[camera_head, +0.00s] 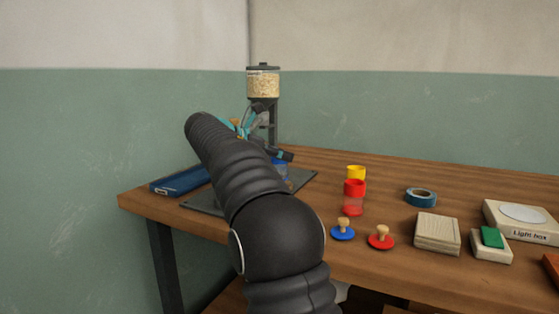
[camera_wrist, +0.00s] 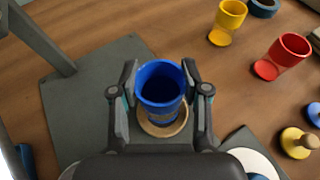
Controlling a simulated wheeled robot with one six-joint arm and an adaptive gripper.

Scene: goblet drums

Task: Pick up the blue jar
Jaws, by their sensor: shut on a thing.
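The blue jar (camera_wrist: 160,88) is in the middle of the wrist view, its open rim facing the camera. My gripper (camera_wrist: 160,80) is shut on it, one finger on each side. A round tan disc (camera_wrist: 164,129) shows under the jar; I cannot tell whether the jar touches it. In the head view the blue jar (camera_head: 281,170) is partly hidden by my arm and gripper, over the dark grey mat or plate (camera_head: 300,178).
A grain dispenser (camera_head: 263,85) stands behind my gripper. A blue flat case (camera_head: 178,181) lies at left. Red (camera_head: 354,195) and yellow (camera_head: 356,172) jars, knobbed lids (camera_head: 381,238), blue tape (camera_head: 420,197) and a light box (camera_head: 525,222) are at right. Some wooden tabletop between them is bare.

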